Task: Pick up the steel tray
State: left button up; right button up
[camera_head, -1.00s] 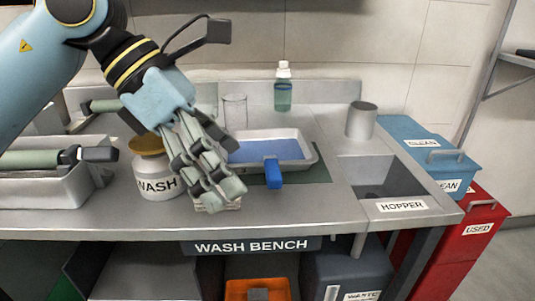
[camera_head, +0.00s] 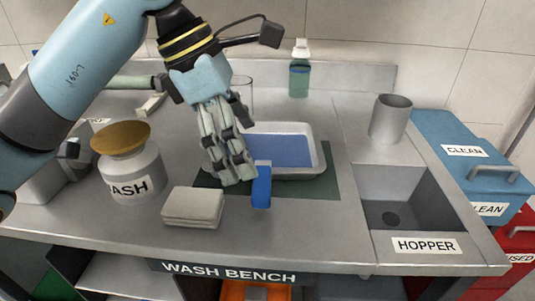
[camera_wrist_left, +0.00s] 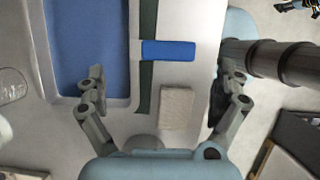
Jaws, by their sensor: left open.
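The steel tray (camera_head: 320,155) is a shallow pale tray with a blue inside, lying on a dark green mat (camera_head: 325,187) on the bench. It also shows in the left wrist view (camera_wrist_left: 134,20), at upper left. A blue block-like piece (camera_head: 262,188) sits at the tray's front edge. My left gripper (camera_head: 232,180) is in front of the tray's left end in the head view and hides that end. In the left wrist view my left gripper (camera_wrist_left: 162,70) has its fingers wide apart, with nothing held between them. My right gripper is not in view.
A stack of pale pads (camera_head: 192,207) lies in front of my gripper. A WASH jar (camera_head: 133,185) with a brown top stands left. A clear glass (camera_head: 243,92) and a green bottle (camera_head: 299,75) stand behind. A metal cup (camera_head: 390,118) and the HOPPER sink (camera_head: 405,190) are right.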

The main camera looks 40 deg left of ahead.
aim_at(260, 175)
pick_arm(q)
jog(key=shift+x, duration=0.75)
jog(key=shift+w+d+f, duration=0.1)
jog(key=shift+w+f, duration=0.05)
jog(key=shift+f, duration=0.15)
jog(key=x, duration=0.4)
jog(key=shift+f, duration=0.2)
jog(key=shift+d+f, duration=0.15)
jog(key=shift+f, duration=0.3)
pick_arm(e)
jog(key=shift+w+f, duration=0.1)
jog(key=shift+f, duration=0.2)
pick_arm(q)
jog(key=shift+c, duration=0.8)
jog(key=c, duration=0.8)
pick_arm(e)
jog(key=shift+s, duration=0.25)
